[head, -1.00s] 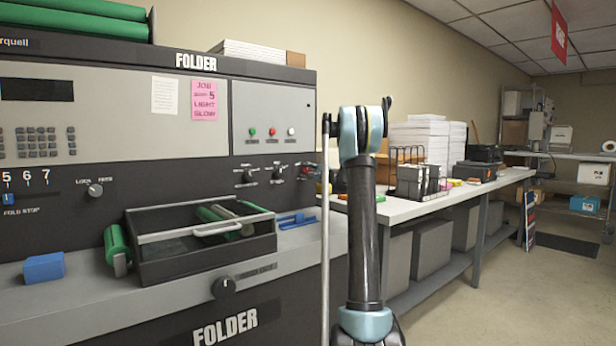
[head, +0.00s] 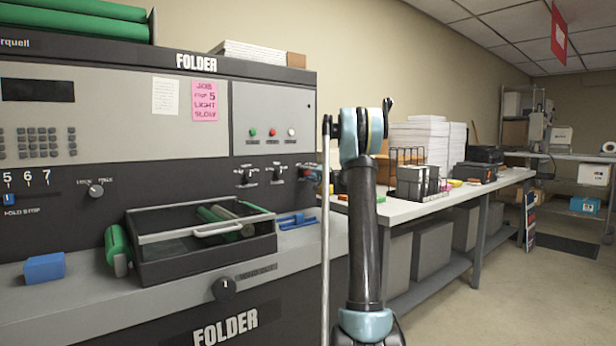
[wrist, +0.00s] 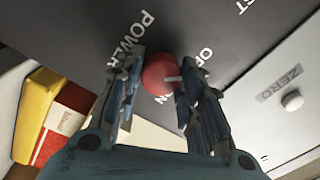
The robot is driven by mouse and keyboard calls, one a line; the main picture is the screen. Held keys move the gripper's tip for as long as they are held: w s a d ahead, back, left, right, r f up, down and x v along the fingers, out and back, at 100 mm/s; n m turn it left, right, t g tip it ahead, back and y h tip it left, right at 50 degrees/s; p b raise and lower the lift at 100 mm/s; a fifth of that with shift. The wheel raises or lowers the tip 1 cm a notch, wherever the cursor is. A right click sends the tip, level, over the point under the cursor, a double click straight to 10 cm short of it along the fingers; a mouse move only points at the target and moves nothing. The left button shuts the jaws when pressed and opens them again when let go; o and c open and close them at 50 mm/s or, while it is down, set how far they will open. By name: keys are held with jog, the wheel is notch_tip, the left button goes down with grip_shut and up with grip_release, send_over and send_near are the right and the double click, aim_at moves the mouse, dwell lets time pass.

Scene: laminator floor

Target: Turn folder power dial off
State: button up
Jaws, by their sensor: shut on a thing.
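The folder power dial (wrist: 160,74) is a round red knob on a dark panel in the wrist view. Its white pointer mark faces right in the picture, between the partly covered OFF and ON lettering. The word POWER is printed to its left. My gripper (wrist: 153,82) is shut on the dial, with one finger on each side of it. The folder machine (head: 150,85) fills the left of the head view. In that view the dial and my fingertips are too small and too covered to make out clearly.
A work table (head: 425,206) with paper stacks (head: 424,150) and a wire rack stands right of the machine. A yellow box (wrist: 35,110) shows beside my gripper in the wrist view.

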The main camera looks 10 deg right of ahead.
jog(key=shift+d+f+n, duration=0.1)
jog(key=shift+n, duration=0.2)
jog(key=o, duration=1.1)
jog(key=shift+w+f, duration=0.1)
jog(key=v, duration=1.2)
